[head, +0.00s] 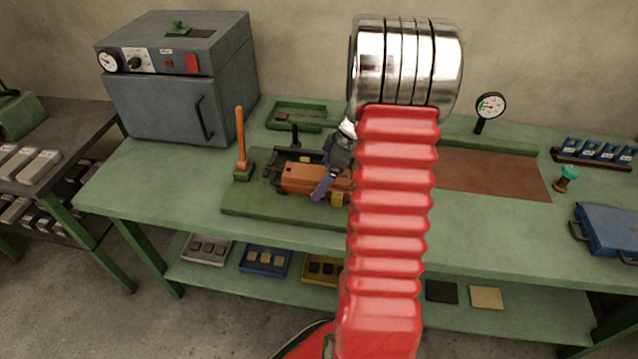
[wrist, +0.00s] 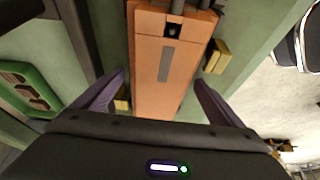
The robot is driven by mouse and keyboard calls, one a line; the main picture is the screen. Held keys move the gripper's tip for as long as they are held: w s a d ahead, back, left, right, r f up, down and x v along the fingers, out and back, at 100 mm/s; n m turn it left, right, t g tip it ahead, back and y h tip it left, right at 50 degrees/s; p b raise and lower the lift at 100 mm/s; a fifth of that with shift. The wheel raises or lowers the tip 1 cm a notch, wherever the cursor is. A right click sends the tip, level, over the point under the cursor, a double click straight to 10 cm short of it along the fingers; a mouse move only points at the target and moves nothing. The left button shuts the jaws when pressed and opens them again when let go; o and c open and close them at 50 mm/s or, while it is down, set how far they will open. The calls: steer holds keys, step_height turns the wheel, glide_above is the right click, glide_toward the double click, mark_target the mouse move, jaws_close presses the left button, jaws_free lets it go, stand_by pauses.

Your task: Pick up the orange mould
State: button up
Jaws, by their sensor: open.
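The orange mould (head: 302,178) is a box-shaped block on a dark green board (head: 240,205) on the workbench. It lies in or against a dark frame, partly hidden by my gripper and red arm. In the wrist view the mould (wrist: 158,85) fills the upper middle, with a grey strip on its face and small yellow blocks at its sides. My gripper (head: 325,187) is at the mould's right part in the head view. In the wrist view its two purple fingers (wrist: 160,88) are spread apart, one on each side of the mould. No finger clearly touches it.
An upright orange handle (head: 240,140) stands left of the mould. A grey oven (head: 180,85) is at the back left and a green tray (head: 297,115) behind. A gauge (head: 488,108) and brown mat (head: 490,172) are to the right.

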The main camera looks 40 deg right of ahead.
steer(key=shift+c, duration=0.2)
steer(key=c, duration=2.1)
steer(key=shift+w+r, duration=0.1)
